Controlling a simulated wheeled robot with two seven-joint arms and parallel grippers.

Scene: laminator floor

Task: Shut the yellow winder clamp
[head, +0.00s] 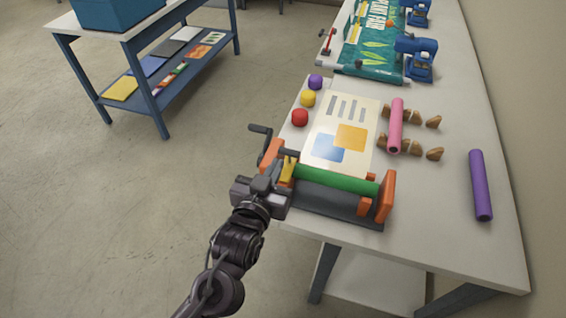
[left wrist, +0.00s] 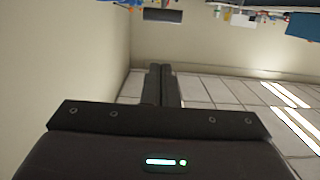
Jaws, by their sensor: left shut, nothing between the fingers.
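The yellow winder clamp (head: 289,168) stands at the left end of the laminator, beside its left orange end plate (head: 271,155). My left gripper (head: 274,172) is right at the clamp's left and covers part of it. I cannot tell whether they touch, or whether the clamp is open or shut. The left wrist view shows the gripper's two dark fingers (left wrist: 161,84) together, with nothing between them; the clamp is not recognisable there. The laminator has a green roller (head: 335,181), a dark roller (head: 325,199) and a right orange end plate (head: 385,196). My right gripper is out of view.
A black crank (head: 262,133) sticks out left of the laminator. A printed sheet (head: 342,130) lies behind the rollers. Red (head: 300,117), yellow (head: 308,98) and purple (head: 315,82) knobs line the table's left edge. Pink (head: 396,125) and purple (head: 481,185) rolls lie right.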

